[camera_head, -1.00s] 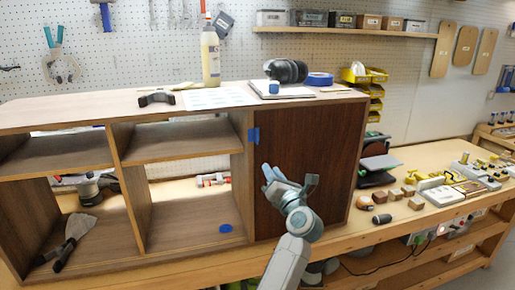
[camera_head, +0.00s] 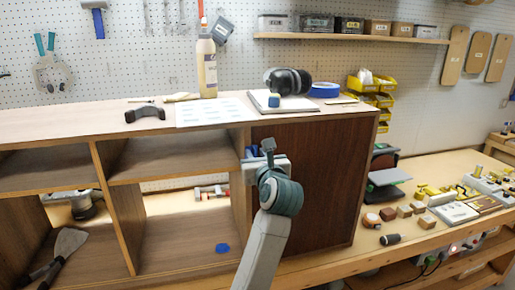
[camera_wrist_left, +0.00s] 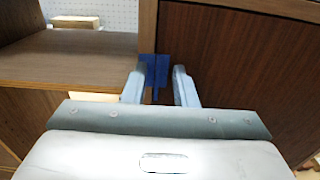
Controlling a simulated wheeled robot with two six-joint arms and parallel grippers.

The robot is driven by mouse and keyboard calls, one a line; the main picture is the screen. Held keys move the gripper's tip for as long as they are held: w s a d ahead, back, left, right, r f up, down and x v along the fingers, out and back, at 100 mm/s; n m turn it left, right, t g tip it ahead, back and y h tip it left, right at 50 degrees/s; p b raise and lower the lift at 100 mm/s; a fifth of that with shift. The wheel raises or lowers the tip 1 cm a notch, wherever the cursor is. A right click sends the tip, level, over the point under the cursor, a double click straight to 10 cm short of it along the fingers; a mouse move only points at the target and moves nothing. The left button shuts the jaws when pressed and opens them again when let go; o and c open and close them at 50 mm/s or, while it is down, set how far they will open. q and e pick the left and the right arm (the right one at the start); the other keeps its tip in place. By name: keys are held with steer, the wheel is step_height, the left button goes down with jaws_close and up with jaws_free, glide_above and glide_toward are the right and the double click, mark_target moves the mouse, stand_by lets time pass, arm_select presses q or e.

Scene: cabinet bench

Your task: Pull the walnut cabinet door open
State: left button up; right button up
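The walnut cabinet door (camera_head: 325,185) is dark brown and looks closed, on the right part of the cabinet. It fills the right of the left wrist view (camera_wrist_left: 240,70). A blue handle (camera_wrist_left: 154,72) sits at the door's left edge; in the head view it is mostly hidden behind my gripper. My left gripper (camera_head: 265,156) is in front of that edge. In the left wrist view its two fingers (camera_wrist_left: 158,88) are apart, one on each side of the blue handle. I cannot tell whether they touch it. My right gripper is not in view.
The cabinet's open shelves (camera_head: 170,140) lie left of the door. On top are a bottle (camera_head: 208,65), ear defenders (camera_head: 288,80) and a dark curved piece (camera_head: 145,113). Wooden blocks (camera_head: 405,211) and tools lie on the bench to the right.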

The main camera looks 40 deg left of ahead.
arm_select(q)
steer(key=shift+w+a+r, duration=0.1)
steer(key=shift+a, duration=0.15)
steer(key=shift+c, duration=0.3)
jaws_close()
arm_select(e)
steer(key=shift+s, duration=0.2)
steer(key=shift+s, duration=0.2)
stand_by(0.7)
